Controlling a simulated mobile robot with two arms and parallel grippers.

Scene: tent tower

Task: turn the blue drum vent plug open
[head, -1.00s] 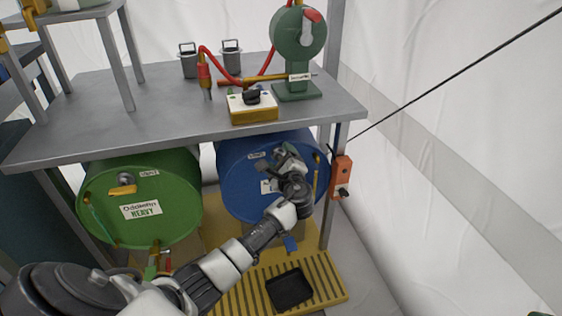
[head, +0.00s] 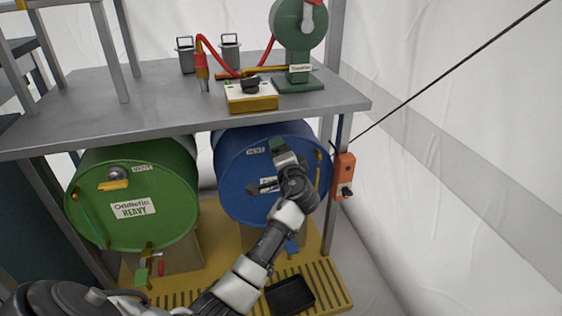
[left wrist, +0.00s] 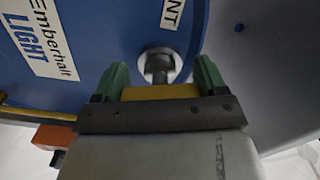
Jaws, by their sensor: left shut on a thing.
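The blue drum (head: 240,190) lies on its side under the bench, its round end facing me. A VENT label (head: 256,151) is near its top. In the left wrist view, the vent plug (left wrist: 158,62) is a grey round fitting on the blue drum face (left wrist: 105,45) with a yellow handle (left wrist: 160,92). My left gripper (left wrist: 160,80) is shut on this handle, a green finger at each end of it. In the head view, my left gripper (head: 285,152) is against the upper part of the drum face and hides the plug. My right gripper is not in view.
A green drum (head: 170,215) with its own vent plug (head: 118,175) lies to the left. The bench top (head: 150,105) overhangs both drums. An orange switch box (head: 344,176) is on the post at right. A black tray (head: 290,293) sits on the yellow platform below.

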